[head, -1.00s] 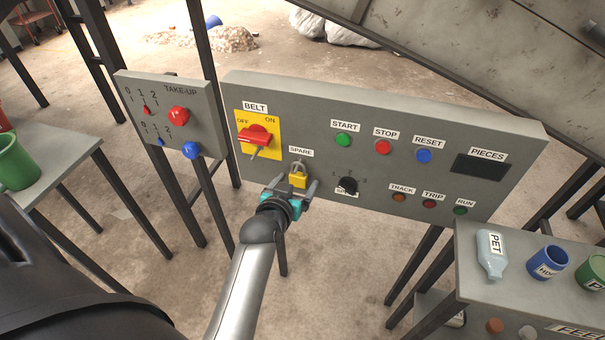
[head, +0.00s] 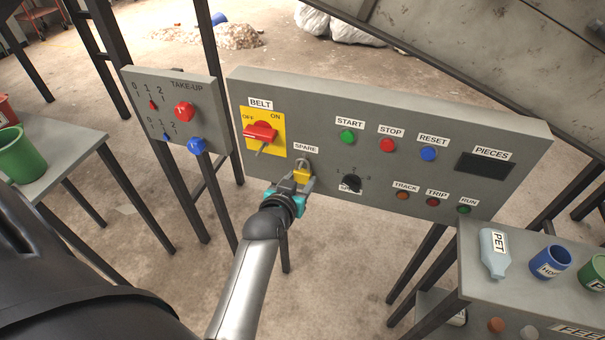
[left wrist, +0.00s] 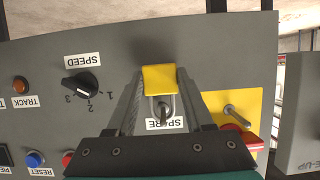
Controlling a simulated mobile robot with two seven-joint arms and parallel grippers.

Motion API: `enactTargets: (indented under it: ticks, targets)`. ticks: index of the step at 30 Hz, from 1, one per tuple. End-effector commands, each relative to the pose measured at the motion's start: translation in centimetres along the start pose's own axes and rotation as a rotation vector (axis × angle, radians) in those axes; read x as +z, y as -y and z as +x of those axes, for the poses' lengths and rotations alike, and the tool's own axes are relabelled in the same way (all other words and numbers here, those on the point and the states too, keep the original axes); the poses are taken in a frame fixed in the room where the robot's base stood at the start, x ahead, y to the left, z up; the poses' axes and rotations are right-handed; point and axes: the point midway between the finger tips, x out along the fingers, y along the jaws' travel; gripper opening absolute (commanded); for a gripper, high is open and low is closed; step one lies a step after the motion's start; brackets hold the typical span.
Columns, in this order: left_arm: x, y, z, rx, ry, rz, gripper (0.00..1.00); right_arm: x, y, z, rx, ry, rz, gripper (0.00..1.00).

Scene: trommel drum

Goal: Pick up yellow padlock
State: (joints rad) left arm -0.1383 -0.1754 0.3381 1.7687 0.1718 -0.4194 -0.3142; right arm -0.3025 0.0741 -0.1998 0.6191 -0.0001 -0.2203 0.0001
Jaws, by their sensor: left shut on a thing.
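The yellow padlock (head: 302,175) hangs at the SPARE spot on the grey control panel (head: 320,105), its grey shackle upward. My left gripper (head: 296,184) is shut on the padlock's body from below, with a finger on either side. In the left wrist view the yellow padlock (left wrist: 159,79) lies between the two fingertips of my left gripper (left wrist: 158,84), and its shackle points down the picture over the SPARE label. Whether the shackle is still on a peg or hook cannot be made out. My right gripper is not in view.
The red BELT switch (head: 260,132) on its yellow plate is just left of the padlock. The black SPEED knob (head: 352,183) is to its right. A smaller TAKE-UP panel (head: 180,90) stands left. A bench (head: 480,285) with containers is at the lower right.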

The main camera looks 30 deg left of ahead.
Motion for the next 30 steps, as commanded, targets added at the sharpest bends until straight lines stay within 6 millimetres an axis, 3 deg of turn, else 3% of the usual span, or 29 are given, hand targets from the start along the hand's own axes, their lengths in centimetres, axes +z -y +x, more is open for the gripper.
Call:
enactTargets:
  ticks: [13, 22, 30]
  targets:
    - [-0.4, 0.0, -0.1, 0.0, -0.002, 0.0, 0.0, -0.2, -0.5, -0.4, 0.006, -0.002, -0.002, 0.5]
    - [-2.0, 0.0, -0.7, 0.0, -0.002, 0.001, 0.0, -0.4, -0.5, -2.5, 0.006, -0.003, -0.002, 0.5]
    - [0.2, 0.0, -5.2, 0.001, 0.004, 0.002, 0.0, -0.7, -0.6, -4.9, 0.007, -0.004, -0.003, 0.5]
